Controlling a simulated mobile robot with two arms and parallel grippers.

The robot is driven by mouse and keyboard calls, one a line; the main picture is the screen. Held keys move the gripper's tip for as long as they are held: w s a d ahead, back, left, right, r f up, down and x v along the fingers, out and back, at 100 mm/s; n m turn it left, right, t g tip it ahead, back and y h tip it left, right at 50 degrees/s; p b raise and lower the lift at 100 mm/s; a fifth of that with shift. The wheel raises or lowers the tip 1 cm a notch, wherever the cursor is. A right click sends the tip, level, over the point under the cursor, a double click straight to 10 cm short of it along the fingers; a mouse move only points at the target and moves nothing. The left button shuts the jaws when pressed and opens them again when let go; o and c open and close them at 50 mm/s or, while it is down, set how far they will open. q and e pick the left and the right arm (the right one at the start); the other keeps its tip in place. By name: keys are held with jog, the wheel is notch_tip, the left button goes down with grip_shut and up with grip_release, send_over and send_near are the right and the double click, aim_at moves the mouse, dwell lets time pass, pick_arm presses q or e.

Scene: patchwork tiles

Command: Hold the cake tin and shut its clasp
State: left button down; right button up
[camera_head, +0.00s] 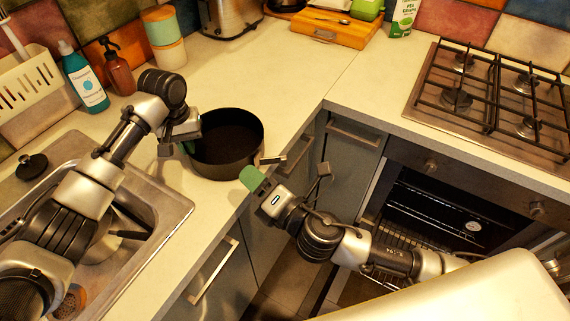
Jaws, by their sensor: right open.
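The dark round cake tin (226,171) stands upright on the pale worktop, near its front corner. A small light-coloured piece, which looks like the clasp (272,160), sticks out from the tin's right side. My right gripper (288,174) is open and empty, to the lower right of the tin. Its green-padded finger is near the tin's front right side and apart from the clasp.
A metal sink (168,210) lies left of the tin. Bottles (118,68) and a white rack (28,88) stand behind it. A gas hob (425,106) is at the right, above an open oven (425,205).

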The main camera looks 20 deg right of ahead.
aim_at(284, 161)
jog(key=s+d+f+n+t+h, duration=0.25)
jog(key=s+d+n+h, duration=0.4)
jog(key=h, duration=0.45)
jog(key=shift+m+g, duration=0.25)
jog(key=shift+m, duration=0.1)
jog(key=w, duration=1.1)
jog(key=shift+d+f, duration=0.25)
jog(key=shift+f, duration=0.1)
jog(key=shift+c, duration=0.3)
grip_shut()
